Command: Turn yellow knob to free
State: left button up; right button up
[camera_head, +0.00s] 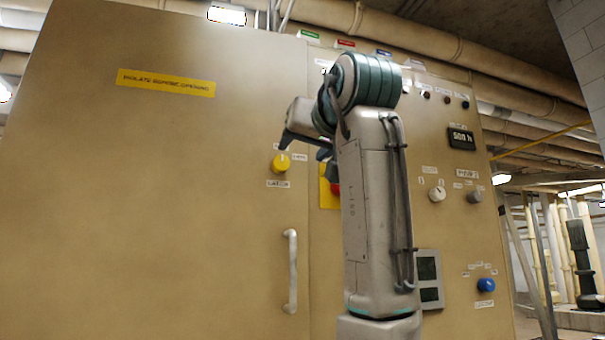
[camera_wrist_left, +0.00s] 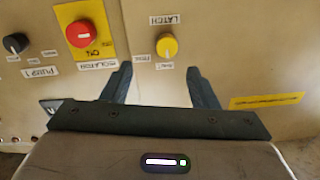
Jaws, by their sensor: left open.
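The yellow knob (camera_head: 281,163) sits on the tan cabinet door, above a label reading LATCH. In the left wrist view the yellow knob (camera_wrist_left: 167,46) shows upside down, beyond the space between the fingers, with small labels on both sides. My left gripper (camera_head: 305,148) is open and empty, close to the knob's right in the head view. It also shows in the left wrist view (camera_wrist_left: 160,82), with both fingers apart and not touching the knob. The small label beside the knob is too small to read surely. My right gripper is not in view.
A red button (camera_wrist_left: 82,34) on a yellow plate is beside the knob, partly hidden by my arm in the head view. A vertical white handle (camera_head: 291,271) is below the knob. Grey (camera_head: 474,196) and blue (camera_head: 486,285) knobs are to the right.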

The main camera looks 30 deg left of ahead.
aim_at(283, 162)
pick_arm(q)
jog(key=x, duration=0.6)
jog(key=p+x, duration=0.1)
jog(key=x, duration=0.3)
jog(key=shift+s+a+r, duration=0.3)
jog(key=shift+s, duration=0.1)
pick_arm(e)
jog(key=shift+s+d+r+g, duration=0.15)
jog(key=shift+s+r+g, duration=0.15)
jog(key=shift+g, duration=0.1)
pick_arm(q)
jog(key=shift+c, duration=0.4)
jog(key=c, duration=0.9)
